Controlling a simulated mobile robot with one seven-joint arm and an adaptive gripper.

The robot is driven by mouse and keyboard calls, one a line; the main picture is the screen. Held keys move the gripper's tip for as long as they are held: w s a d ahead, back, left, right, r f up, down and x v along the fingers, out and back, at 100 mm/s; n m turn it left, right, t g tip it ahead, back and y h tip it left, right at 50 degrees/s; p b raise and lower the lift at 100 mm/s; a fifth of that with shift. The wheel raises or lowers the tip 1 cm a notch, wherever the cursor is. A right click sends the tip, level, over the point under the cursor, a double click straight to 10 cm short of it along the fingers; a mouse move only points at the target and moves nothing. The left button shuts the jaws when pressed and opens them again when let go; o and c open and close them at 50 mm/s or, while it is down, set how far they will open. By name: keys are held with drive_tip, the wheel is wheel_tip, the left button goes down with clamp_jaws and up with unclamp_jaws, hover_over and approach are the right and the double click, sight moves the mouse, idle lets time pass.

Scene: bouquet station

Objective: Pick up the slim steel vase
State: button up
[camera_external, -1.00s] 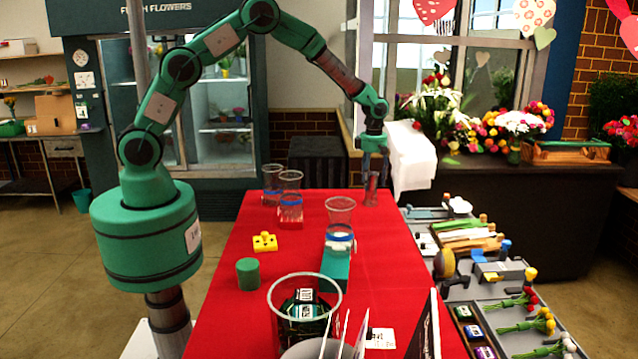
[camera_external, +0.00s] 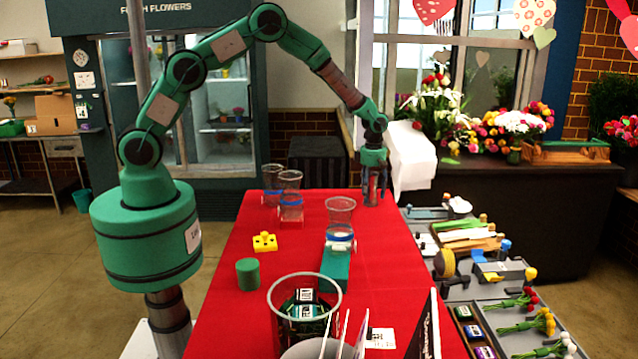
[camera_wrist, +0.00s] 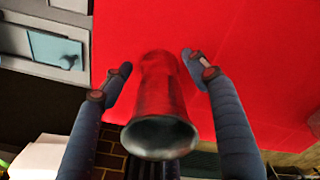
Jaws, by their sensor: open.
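The slim steel vase (camera_wrist: 160,95) stands on the red table near its far right corner and mirrors the red cloth. In the wrist view its flared mouth faces the camera. My gripper (camera_wrist: 157,62) is open, with one finger on each side of the vase and visible gaps between fingers and vase. In the external view my gripper (camera_external: 374,197) points down over the vase, whose body is mostly hidden by the fingers.
Clear glasses with blue bands (camera_external: 290,187) stand left along the far edge, and another glass (camera_external: 340,212) stands nearer. A yellow block (camera_external: 264,241) and a green cylinder (camera_external: 248,274) are at left. A large clear container (camera_external: 304,300) is in front. The red table (camera_external: 300,240) has free room between.

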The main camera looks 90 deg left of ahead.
sight(372, 183)
idle(0.4)
clamp_jaws()
drive_tip(key=shift+r, duration=0.2)
drive_tip(key=shift+r, duration=0.6)
wheel_tip(372, 183, up, 2)
drive_tip(key=shift+r, duration=0.1)
drive_tip(key=s+d, duration=0.2)
drive_tip(key=s, duration=0.5)
drive_tip(key=s+d+r, duration=0.1)
drive_tip(key=s+d, duration=0.1)
drive_tip(key=s, duration=0.6)
drive_tip(key=shift+s+d+r, duration=0.15)
drive_tip(key=shift+d, duration=0.1)
